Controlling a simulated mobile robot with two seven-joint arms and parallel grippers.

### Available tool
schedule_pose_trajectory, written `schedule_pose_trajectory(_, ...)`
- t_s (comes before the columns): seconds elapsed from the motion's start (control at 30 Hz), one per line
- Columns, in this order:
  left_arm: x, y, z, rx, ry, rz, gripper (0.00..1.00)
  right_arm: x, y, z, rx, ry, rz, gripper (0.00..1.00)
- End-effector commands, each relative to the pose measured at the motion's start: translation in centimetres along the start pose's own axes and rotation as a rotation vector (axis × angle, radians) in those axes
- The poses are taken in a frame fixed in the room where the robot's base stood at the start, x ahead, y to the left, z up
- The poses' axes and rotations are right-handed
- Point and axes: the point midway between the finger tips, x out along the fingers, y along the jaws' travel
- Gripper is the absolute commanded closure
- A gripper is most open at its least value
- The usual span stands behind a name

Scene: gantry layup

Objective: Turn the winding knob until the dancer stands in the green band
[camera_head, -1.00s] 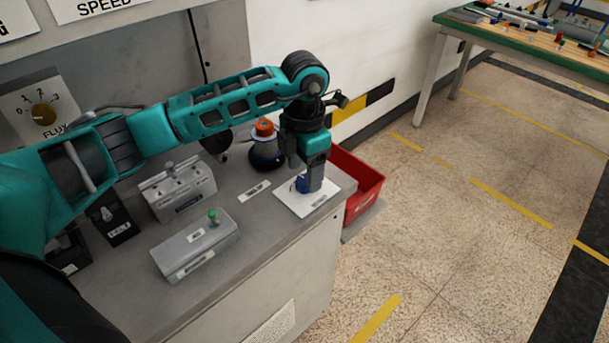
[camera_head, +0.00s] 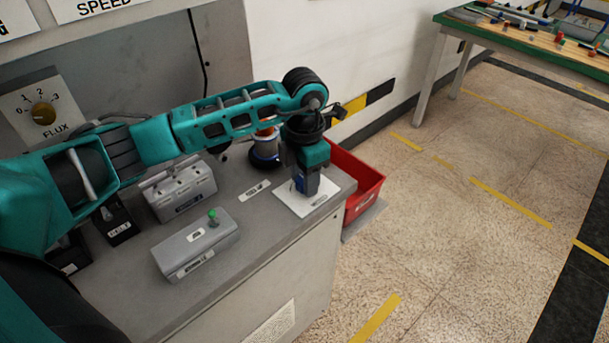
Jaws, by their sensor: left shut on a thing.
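My left gripper (camera_head: 303,188) points straight down and is shut on a small blue knob (camera_head: 298,184) at the right end of the grey bench. The knob stands on a white plate (camera_head: 290,204) with a small label, and the jaws hide most of it. I cannot read the label, so I cannot tell for sure that this is the winding knob. No dancer or green band can be made out in this view. My right gripper is not in view.
A grey box with a green button (camera_head: 213,217) and a grey block (camera_head: 180,195) stand left of the gripper. A round orange-topped thing (camera_head: 266,150) sits behind my arm. A red bin (camera_head: 358,180) stands beyond the bench end. A FLUX dial (camera_head: 42,114) is at left.

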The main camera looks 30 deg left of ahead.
Motion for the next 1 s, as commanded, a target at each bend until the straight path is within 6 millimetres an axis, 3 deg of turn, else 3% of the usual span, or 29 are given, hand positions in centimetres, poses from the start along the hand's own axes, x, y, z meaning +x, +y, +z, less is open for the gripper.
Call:
schedule_pose_trajectory(0.13,0.0,0.0,0.0,0.0,-0.001,0.0,0.88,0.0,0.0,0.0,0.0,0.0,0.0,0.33)
schedule_pose_trajectory(0.47,0.0,0.0,0.0,0.046,-0.001,0.0,0.89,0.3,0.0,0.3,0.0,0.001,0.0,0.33)
schedule_pose_trajectory(1.0,0.2,0.2,0.1,0.471,-0.002,0.002,0.89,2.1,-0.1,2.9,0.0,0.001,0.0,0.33)
